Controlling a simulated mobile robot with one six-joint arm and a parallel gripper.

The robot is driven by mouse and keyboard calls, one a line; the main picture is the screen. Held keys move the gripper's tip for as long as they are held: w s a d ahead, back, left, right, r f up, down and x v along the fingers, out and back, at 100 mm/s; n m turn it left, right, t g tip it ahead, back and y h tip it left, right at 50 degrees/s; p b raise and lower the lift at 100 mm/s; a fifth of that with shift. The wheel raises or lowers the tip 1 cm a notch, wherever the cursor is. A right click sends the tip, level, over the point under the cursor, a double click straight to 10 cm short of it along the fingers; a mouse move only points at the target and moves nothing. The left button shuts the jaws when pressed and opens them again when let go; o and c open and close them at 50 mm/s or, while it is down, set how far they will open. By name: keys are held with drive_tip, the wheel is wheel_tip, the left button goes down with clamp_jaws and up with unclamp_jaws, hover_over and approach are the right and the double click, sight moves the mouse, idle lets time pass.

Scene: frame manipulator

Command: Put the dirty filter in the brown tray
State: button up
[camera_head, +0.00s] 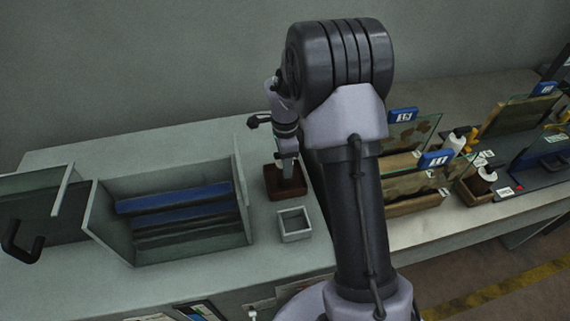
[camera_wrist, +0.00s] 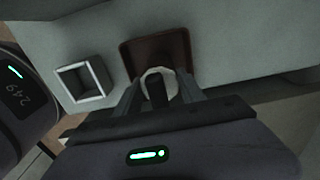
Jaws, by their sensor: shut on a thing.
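The brown tray (camera_head: 284,195) is a small, square, open box on the grey bench; it also shows in the wrist view (camera_wrist: 131,57). My gripper (camera_head: 288,174) points down at the tray, and its tips overlap the tray's inside in the head view. In the wrist view my gripper (camera_wrist: 158,90) is shut on a round, pale-rimmed piece with a dark middle, which I take to be the dirty filter (camera_wrist: 150,72). It appears over the tray's near edge there. Whether it touches the tray floor cannot be told. In the head view the filter is not clear.
A pale square tray (camera_head: 295,236) stands just in front of the brown tray. Left of them is an open grey housing (camera_head: 243,195) with blue and dark slats inside. Framed panels on brown bases (camera_head: 415,205) and bottles stand to the right, behind my arm.

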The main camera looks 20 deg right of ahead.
drive_tip(key=shift+f, duration=0.1)
drive_tip(key=o, duration=1.5)
drive_tip(key=shift+c, duration=0.2)
wheel_tip(320, 180, up, 13)
drive_tip(key=p, duration=0.4)
drive_tip(key=shift+s+f, duration=0.1)
drive_tip(key=shift+f, duration=0.05)
drive_tip(key=s+a+r+n+t+y, duration=0.1)
drive_tip(key=s+a+r+n+t, duration=0.1)
drive_tip(key=s+a+r+n, duration=0.45)
drive_tip(key=s+a+r+n+t, duration=0.2)
drive_tip(key=s+a+r+n, duration=0.15)
drive_tip(key=s+r, duration=0.55)
drive_tip(key=s+a+f+n+t+y, duration=0.1)
drive_tip(key=s+a+n, duration=0.3)
drive_tip(key=s, duration=0.5)
drive_tip(key=shift+s+a+n+t, duration=0.2)
drive_tip(key=shift+s+n+t, duration=0.15)
drive_tip(key=shift+n, duration=0.55)
